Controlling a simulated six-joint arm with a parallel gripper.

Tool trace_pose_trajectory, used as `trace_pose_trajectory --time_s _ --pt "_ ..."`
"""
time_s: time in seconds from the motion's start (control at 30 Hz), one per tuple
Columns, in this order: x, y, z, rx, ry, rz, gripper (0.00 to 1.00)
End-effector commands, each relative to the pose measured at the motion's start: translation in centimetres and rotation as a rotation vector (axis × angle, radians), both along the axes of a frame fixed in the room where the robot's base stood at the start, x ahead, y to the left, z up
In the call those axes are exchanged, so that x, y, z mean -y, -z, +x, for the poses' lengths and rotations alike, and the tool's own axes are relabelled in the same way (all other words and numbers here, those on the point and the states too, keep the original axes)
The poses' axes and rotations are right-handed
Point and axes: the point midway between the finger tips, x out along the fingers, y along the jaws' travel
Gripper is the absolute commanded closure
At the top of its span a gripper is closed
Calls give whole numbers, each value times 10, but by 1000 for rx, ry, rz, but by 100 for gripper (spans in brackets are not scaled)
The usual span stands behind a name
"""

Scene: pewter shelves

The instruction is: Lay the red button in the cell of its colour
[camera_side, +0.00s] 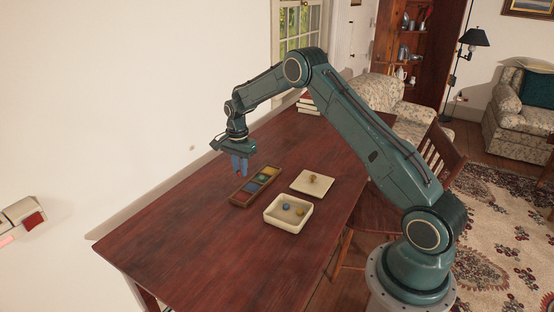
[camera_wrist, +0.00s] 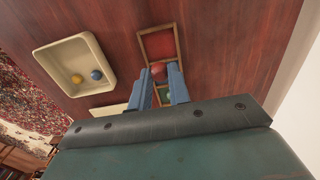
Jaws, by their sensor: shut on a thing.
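My gripper (camera_side: 240,173) is shut on the red button (camera_wrist: 158,70), a small round red piece seen between the two blue fingertips in the wrist view. It points down above the near end of a long wooden tray (camera_side: 239,204) split into cells. In the wrist view the tray's red-floored cell (camera_wrist: 160,45) lies just beyond the button, and a greenish cell (camera_wrist: 168,96) shows between the fingers. The other cells are hidden there by my gripper. The button's exact height over the tray is hard to tell.
The front left of the dark red table (camera_side: 190,235) is clear.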

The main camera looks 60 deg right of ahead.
Motion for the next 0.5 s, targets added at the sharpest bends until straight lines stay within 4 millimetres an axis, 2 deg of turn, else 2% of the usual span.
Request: trace_pose_trajectory --time_s 0.03,0.2,0.33,0.5 --pt "0 11 -1 -3 0 1 100" --pt "0 37 -1 -2 0 1 100" --pt "0 47 0 0 0 0 100" --pt "0 50 0 1 0 0 100"
